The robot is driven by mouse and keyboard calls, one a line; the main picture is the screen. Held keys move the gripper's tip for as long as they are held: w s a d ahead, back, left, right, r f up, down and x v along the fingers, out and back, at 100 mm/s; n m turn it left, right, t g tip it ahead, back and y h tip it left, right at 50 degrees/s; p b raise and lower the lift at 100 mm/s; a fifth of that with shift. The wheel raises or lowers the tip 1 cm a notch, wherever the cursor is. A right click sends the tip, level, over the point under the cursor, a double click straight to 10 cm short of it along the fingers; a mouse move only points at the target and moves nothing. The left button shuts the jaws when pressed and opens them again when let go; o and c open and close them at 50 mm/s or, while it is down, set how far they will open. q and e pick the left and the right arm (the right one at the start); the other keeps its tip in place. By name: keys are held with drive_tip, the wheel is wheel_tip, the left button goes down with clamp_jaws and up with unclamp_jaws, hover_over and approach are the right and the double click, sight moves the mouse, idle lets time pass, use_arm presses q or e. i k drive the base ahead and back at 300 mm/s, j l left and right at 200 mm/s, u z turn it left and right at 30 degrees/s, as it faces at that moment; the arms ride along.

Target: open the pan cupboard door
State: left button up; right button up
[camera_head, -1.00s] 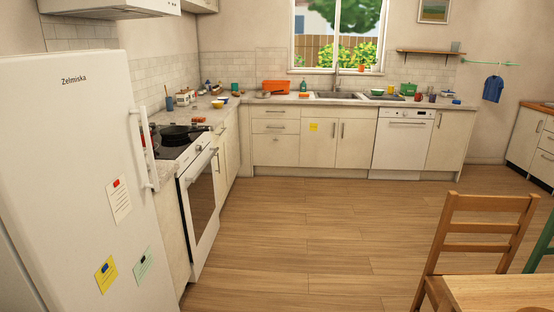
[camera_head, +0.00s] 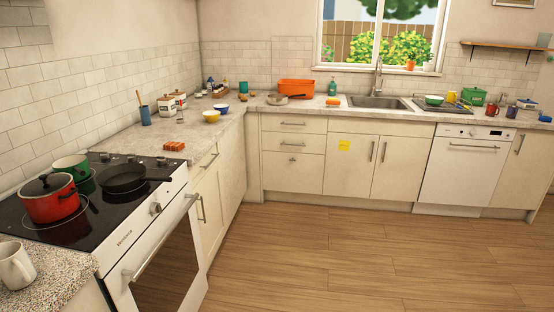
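Several closed cream cupboard doors are in view, and I cannot tell which is the pan cupboard. One door (camera_head: 207,211) with an upright bar handle (camera_head: 202,208) is right of the oven, under a drawer. Two doors are under the sink: a left one (camera_head: 346,170) with a yellow note and a right one (camera_head: 400,170). Another door (camera_head: 524,168) is right of the white dishwasher. No gripper of mine is in view.
The stove (camera_head: 110,200) at left carries a red pot (camera_head: 50,201), a green pot and a black frying pan (camera_head: 122,178). Its oven door (camera_head: 170,270) is shut. The wooden floor (camera_head: 340,255) ahead is clear. The white dishwasher (camera_head: 463,175) is closed.

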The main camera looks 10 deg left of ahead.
sight(210, 204)
drive_tip(key=i+u, duration=0.2)
drive_tip(key=i, duration=0.35)
drive_tip(key=i+l+u, duration=0.15)
drive_tip(key=i, duration=0.35)
drive_tip(key=i+l+u, duration=0.2)
drive_tip(key=i, duration=0.35)
